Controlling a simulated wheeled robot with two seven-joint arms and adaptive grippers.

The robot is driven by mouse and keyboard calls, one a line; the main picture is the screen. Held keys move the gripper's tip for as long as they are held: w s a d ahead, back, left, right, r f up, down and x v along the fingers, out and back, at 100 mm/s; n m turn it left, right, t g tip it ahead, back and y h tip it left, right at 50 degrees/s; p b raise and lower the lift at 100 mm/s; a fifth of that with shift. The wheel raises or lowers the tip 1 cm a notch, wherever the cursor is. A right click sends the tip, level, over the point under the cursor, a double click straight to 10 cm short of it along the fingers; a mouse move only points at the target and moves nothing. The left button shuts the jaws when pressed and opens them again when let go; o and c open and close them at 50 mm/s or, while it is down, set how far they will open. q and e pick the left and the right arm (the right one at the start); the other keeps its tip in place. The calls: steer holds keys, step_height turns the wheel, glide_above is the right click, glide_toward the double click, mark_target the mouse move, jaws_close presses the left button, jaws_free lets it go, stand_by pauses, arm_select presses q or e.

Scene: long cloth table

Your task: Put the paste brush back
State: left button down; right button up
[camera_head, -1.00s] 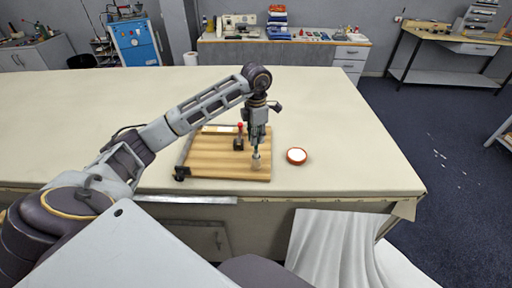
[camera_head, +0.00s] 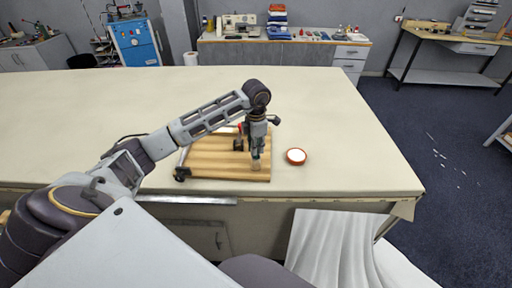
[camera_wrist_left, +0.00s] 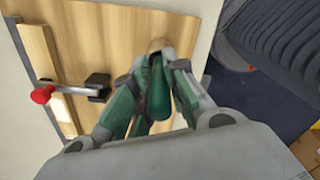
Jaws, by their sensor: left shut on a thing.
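My left gripper (camera_head: 257,152) points down over the right part of a wooden board (camera_head: 205,161). It is shut on the paste brush, whose dark green handle (camera_wrist_left: 160,92) shows between the fingers in the left wrist view. The brush's tan end (camera_head: 256,165) shows just below the fingertips, low over the board. I cannot tell whether it touches the board. A round pot with a red-brown rim and white top (camera_head: 296,156) stands on the table right of the board. My right gripper is not in view.
A dark fitting with a red knob (camera_wrist_left: 42,95) is on the board, left of the gripper. A black clamp (camera_head: 181,173) sits at the board's front left corner. The cream table (camera_head: 345,120) is clear behind and right of the pot.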

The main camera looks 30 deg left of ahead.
arm_select(q)
steer(key=shift+f, duration=0.25)
steer(key=shift+f, duration=0.1)
steer(key=c, duration=1.4)
jaws_free()
steer(key=shift+c, duration=0.2)
steer(key=shift+r, duration=0.75)
step_height(320, 180, up, 8)
steer(key=shift+f+b, duration=0.1)
steer(key=shift+b, duration=0.75)
steer(key=shift+r, duration=1.5)
